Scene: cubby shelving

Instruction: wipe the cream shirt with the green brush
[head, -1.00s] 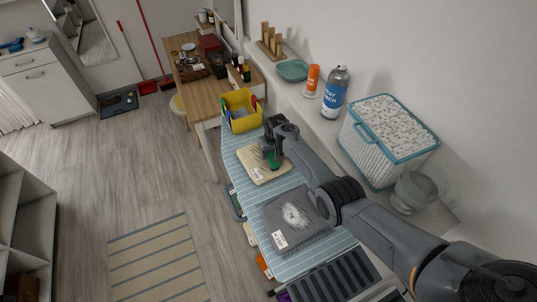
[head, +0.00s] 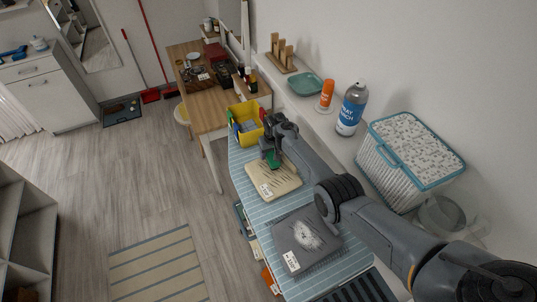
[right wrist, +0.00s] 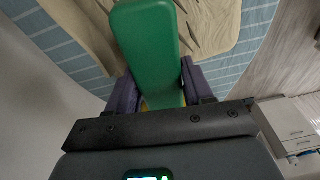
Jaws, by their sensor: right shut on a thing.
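The cream shirt (head: 268,181) lies folded on the blue striped ironing board (head: 244,155), with a white tag at its front edge. Dark streaks show on it in the right wrist view (right wrist: 222,22). My right gripper (head: 272,152) is over the far edge of the shirt. It is shut on the green brush (right wrist: 150,45), which sits between its two purple-grey fingers in the right wrist view. I cannot tell whether the brush touches the cloth. My left gripper is in neither view.
A grey folded shirt (head: 306,240) with a pale patch lies nearer on the board. A yellow bin (head: 248,131) stands at the board's far end. A spray can (head: 351,108), an orange bottle (head: 327,95) and a lidded basket (head: 392,175) stand on the ledge at right.

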